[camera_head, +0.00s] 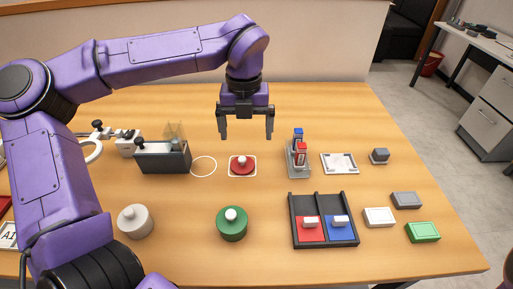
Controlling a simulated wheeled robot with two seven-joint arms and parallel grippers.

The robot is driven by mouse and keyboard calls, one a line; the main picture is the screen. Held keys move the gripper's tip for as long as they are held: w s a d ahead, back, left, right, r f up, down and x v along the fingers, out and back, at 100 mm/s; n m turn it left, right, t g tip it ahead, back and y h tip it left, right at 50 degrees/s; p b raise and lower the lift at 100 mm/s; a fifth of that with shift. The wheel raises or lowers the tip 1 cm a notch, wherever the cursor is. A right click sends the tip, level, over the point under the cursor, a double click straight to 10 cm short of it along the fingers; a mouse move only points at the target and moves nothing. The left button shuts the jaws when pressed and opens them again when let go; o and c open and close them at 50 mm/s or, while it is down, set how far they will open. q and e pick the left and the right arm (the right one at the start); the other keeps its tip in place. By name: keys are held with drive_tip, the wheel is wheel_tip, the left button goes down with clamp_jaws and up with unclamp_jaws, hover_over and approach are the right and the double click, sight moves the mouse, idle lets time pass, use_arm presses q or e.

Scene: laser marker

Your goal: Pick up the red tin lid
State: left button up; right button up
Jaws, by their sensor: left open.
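The red tin lid (241,166) is a small red disc with a pale knob on top. My left gripper (246,136) hangs above and just behind the lid in the picture, fingers pointing down. It is open and empty, with its fingers apart and clear of the lid. My right gripper is not in view.
A green tin (232,225) and a white tin (135,222) stand in front. A black two-slot tray (324,242) and a grey stand (298,160) are to the right. A dark box (163,160) is left of the lid. Bare wood (185,205) lies between.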

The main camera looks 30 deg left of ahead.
sight(242, 158)
use_arm(q)
drive_tip(key=f, duration=0.1)
drive_tip(key=s+f, duration=0.1)
drive_tip(key=f, duration=0.2)
drive_tip(key=shift+s+a, duration=0.15)
drive_tip(key=shift+s, duration=0.2)
drive_tip(key=f, duration=0.3)
drive_tip(key=w+f, duration=0.1)
drive_tip(key=f, duration=0.1)
drive_tip(key=shift+a+f+p, duration=0.15)
drive_tip(key=shift+a+p, duration=0.2)
drive_tip(key=shift+a, duration=0.05)
drive_tip(key=shift+s+f, duration=0.1)
drive_tip(key=shift+f, duration=0.1)
drive_tip(key=c, duration=1.1)
